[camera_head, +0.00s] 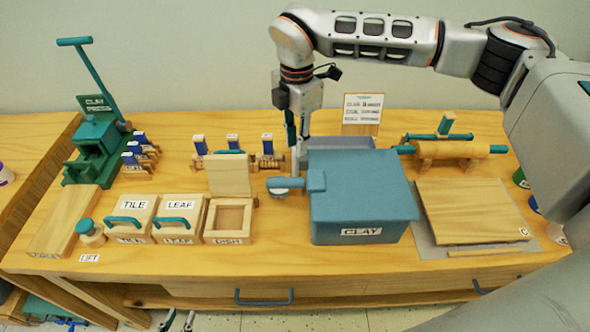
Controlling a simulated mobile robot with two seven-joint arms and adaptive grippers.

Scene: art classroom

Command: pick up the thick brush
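I cannot pick out the thick brush with certainty; the blue-and-white upright pieces (232,142) on the small wooden rack at the back are too small to identify. My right gripper (298,150) points down behind the left end of the blue CLAY box (350,212). Two small grey tips at the bottom edge, left of centre, look like my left gripper (178,322). They stand apart with nothing visible between them, away from the tabletop.
TILE (138,206) and LEAF (190,206) boxes and an open DISH box (230,236) stand left of the CLAY box. A green clay press (94,138) is at the far left. A rolling pin (450,151) and board (473,212) are right.

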